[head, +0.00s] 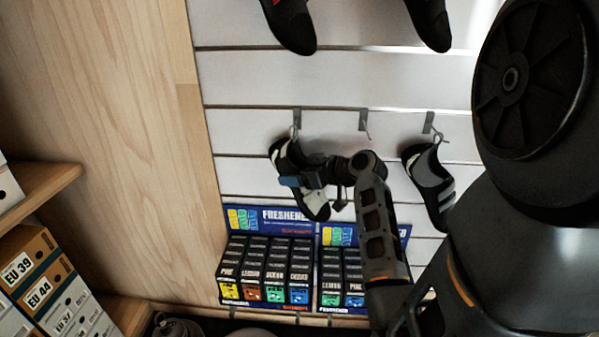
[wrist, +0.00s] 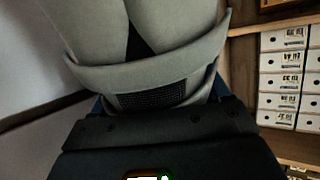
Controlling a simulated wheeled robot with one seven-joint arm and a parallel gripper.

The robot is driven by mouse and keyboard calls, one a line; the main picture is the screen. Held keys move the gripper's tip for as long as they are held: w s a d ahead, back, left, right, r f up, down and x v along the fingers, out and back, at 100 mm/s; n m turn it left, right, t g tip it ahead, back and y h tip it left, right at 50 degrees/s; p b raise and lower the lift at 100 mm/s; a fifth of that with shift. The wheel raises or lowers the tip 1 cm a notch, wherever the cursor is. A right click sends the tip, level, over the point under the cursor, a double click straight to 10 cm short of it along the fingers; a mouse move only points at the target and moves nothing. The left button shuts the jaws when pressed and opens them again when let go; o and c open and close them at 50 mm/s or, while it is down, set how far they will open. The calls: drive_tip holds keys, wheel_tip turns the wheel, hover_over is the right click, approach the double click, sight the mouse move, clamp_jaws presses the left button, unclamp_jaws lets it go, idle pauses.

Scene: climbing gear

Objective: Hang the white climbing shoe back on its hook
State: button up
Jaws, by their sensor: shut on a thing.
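The white climbing shoe (head: 316,203), white with black parts, is upright with its toe pointing down, against the slatted wall just below the left hook (head: 296,120). My gripper (head: 303,176) is shut on it from the right side. Whether the shoe's loop is on that hook, or only close under it, I cannot tell. In the wrist view the shoe (wrist: 175,40) fills the upper middle, with pale straps and a dark mesh patch close to my gripper. The middle hook (head: 364,121) is empty.
A grey and black shoe (head: 432,178) hangs from the right hook (head: 430,124). Two dark shoes hang above, one of them red and black (head: 290,24). Freshener boxes (head: 266,268) stand in a blue display below my gripper. Shoe boxes (head: 40,280) fill shelves at the left.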

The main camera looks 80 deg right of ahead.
drive_tip(key=o, duration=1.3)
drive_tip(key=shift+b+v, duration=0.3)
drive_tip(key=shift+v, duration=3.7)
drive_tip(key=shift+r, duration=0.1)
